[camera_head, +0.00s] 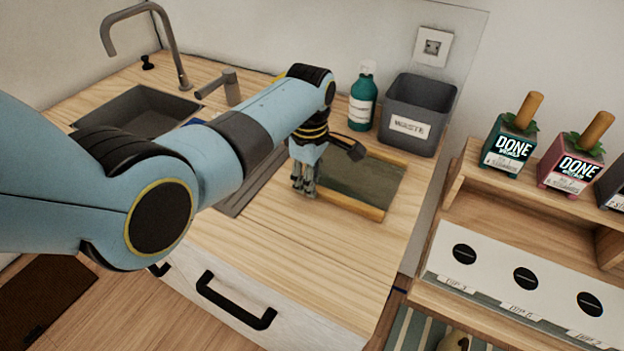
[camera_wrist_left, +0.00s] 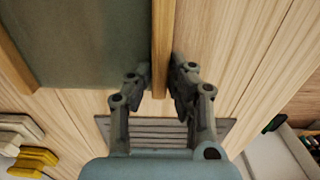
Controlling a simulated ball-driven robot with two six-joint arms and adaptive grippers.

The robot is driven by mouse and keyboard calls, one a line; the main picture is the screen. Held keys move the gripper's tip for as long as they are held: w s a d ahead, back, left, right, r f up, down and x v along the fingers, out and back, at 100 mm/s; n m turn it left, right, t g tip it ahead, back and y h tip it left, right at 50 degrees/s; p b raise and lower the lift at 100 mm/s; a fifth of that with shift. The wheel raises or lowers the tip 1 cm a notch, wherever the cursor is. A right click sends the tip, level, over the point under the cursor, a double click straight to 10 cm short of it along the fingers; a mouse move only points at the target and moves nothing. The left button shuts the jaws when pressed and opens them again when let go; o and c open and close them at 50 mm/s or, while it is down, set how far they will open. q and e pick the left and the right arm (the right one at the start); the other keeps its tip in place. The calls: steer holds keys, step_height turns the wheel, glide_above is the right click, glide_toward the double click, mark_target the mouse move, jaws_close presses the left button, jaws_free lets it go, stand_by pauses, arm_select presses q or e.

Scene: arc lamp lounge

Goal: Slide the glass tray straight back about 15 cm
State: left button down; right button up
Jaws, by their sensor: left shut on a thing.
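The glass tray (camera_head: 352,204) lies on the wooden counter, with a dark glass base inside a light wooden rim. My left gripper (camera_head: 305,188) reaches down at the tray's near left side. In the left wrist view, my left gripper (camera_wrist_left: 162,72) has one finger on each side of the tray's wooden rim (camera_wrist_left: 163,35) and is shut on it. My forearm and wrist hide the tray's left part in the head view. My right gripper is in neither view.
The grey waste bin (camera_head: 409,112) and green bottle (camera_head: 362,98) stand behind the tray, close to its far edge. The sink (camera_head: 136,112) and tap (camera_head: 170,50) are at the left. Bare counter (camera_head: 290,240) lies in front.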

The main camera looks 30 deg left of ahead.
arm_select(q)
steer(key=c, duration=1.1)
jaws_free()
steer(key=shift+c, duration=0.2)
steer(key=shift+r, duration=0.25)
step_height(320, 180, up, 12)
steer(key=shift+f, duration=0.2)
